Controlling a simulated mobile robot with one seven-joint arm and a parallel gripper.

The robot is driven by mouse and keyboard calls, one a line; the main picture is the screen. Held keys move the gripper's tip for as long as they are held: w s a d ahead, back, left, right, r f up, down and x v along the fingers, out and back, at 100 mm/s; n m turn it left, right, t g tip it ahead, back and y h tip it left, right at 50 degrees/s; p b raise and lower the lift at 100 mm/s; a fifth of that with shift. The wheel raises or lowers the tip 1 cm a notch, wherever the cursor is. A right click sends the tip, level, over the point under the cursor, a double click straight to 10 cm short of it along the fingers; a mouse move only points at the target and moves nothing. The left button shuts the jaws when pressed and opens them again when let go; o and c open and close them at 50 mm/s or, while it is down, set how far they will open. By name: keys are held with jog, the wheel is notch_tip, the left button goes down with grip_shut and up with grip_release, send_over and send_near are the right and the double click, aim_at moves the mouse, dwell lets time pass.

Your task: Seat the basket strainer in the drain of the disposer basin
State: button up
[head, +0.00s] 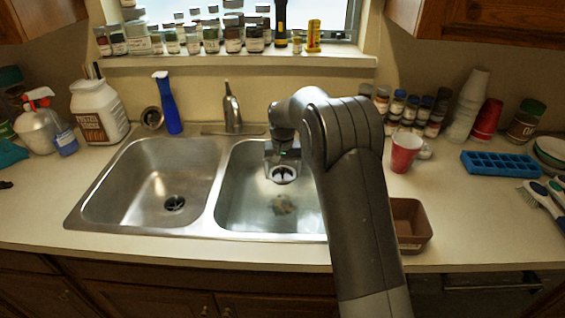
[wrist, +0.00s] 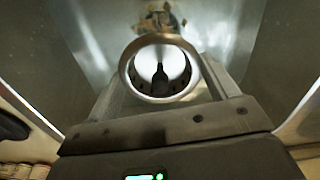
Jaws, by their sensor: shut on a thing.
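My gripper (head: 282,160) is shut on the basket strainer (head: 284,179), a metal ring with a dark centre, held above the right basin (head: 246,190). In the wrist view the strainer's round rim (wrist: 128,73) stands between the fingers, with a dark post inside the ring. A mottled brownish patch (head: 283,205) lies on the right basin floor below the strainer; it also shows in the wrist view (wrist: 160,17), partly hidden by the rim. I cannot make out a clear drain opening there. The left basin (head: 140,170) has a dark drain (head: 174,202) in its floor.
The faucet (head: 232,110) stands behind the basins, with a blue spray bottle (head: 167,105) and a round metal piece (head: 152,117) to its left. A red cup (head: 404,152) and a brown tray (head: 410,222) are right of the sink. The left basin is empty.

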notch_tip(320, 180, down, 13)
jog(key=shift+r, duration=0.1)
dwell(0.7)
jog(key=shift+f, duration=0.85)
jog(key=o, duration=0.9)
notch_tip(320, 180, up, 11)
jog(key=shift+f, duration=0.15)
dwell(0.6)
